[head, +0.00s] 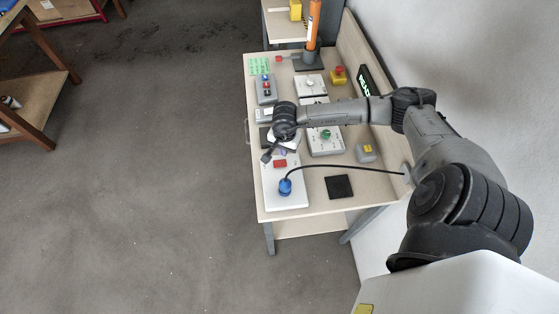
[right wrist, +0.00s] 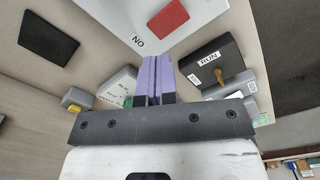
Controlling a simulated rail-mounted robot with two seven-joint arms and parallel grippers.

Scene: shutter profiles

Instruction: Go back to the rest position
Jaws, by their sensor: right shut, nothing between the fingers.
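My right arm reaches across the bench from the lower right. My left gripper is not in view.
The white board carries a red patch (head: 280,163) and a blue plug (head: 285,187) with a black cable. Near the gripper are a panel with a green knob (head: 326,134) and a dark RUN box (right wrist: 213,72). A black square (head: 339,187) lies nearer.

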